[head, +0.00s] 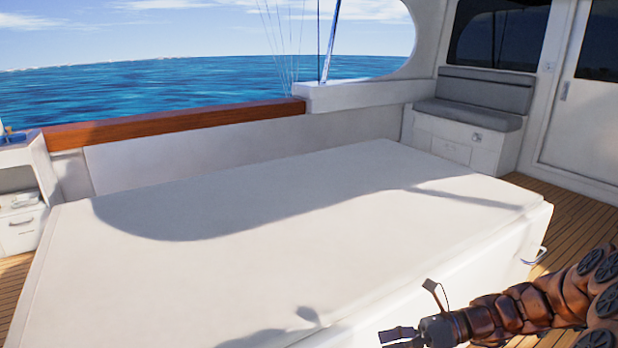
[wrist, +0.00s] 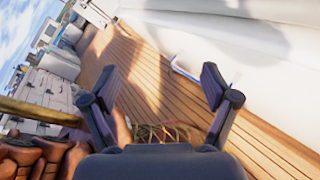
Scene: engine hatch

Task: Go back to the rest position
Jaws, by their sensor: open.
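My gripper (head: 390,338) is at the bottom right of the head view, in front of the white engine hatch (head: 250,215). In the wrist view my gripper (wrist: 160,86) has its two fingers spread apart, with nothing between them but deck planks. The hatch is a large white box with a flat lid that looks closed.
Wooden deck (head: 575,222) is open on the right. A grey cushioned bench (head: 470,105) and a white door (head: 585,110) stand at the back right. A wooden rail (head: 170,127) runs along the side above the water. A white cabinet (head: 22,200) stands at left.

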